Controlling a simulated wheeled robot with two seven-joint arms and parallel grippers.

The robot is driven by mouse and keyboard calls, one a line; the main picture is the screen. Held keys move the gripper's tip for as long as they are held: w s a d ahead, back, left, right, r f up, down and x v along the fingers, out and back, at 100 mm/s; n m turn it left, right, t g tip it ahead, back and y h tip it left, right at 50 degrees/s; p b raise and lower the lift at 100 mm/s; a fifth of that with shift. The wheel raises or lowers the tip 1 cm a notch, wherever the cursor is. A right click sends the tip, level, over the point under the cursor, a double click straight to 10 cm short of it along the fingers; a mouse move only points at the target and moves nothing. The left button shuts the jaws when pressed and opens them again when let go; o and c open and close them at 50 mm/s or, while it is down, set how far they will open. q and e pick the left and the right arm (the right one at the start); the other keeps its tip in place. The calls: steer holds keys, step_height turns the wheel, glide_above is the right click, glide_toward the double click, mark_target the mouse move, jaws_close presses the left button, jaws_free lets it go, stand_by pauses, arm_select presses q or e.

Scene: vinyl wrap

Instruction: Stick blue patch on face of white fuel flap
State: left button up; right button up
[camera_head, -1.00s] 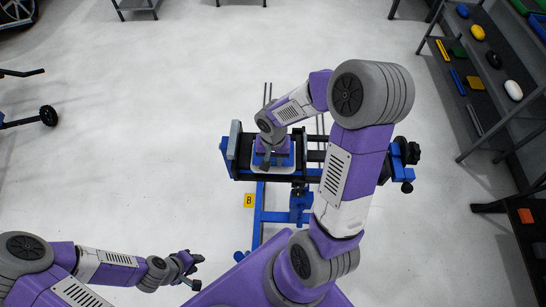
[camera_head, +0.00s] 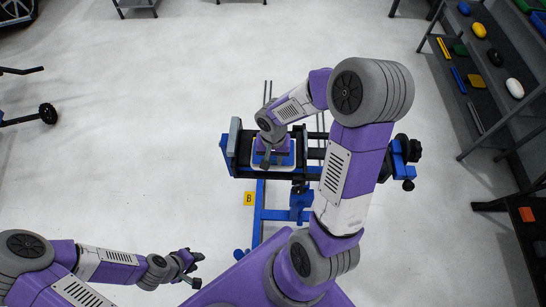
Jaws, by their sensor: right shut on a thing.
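A blue patch (camera_head: 287,160) shows around my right gripper (camera_head: 266,160), over a flat white piece (camera_head: 272,169) that appears to be the fuel flap. The white piece sits in the black and blue stand (camera_head: 243,165), and only a thin edge of it shows. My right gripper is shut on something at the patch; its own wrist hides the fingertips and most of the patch. I cannot tell whether the patch touches the flap all over. My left gripper (camera_head: 194,268) is empty and open, low at the left, far from the stand.
A shelf (camera_head: 470,90) with several coloured tools and pads stands at the right. A wheeled frame (camera_head: 40,115) is at the far left. The floor left of the stand is clear.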

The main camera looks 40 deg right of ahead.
steer(key=shift+f+b, duration=0.5)
steer(key=shift+b, duration=0.05)
stand_by(1.4)
steer(key=o, duration=1.1)
step_height(320, 180, up, 8)
steer(key=shift+f+p, duration=0.2)
steer(key=shift+p, duration=0.5)
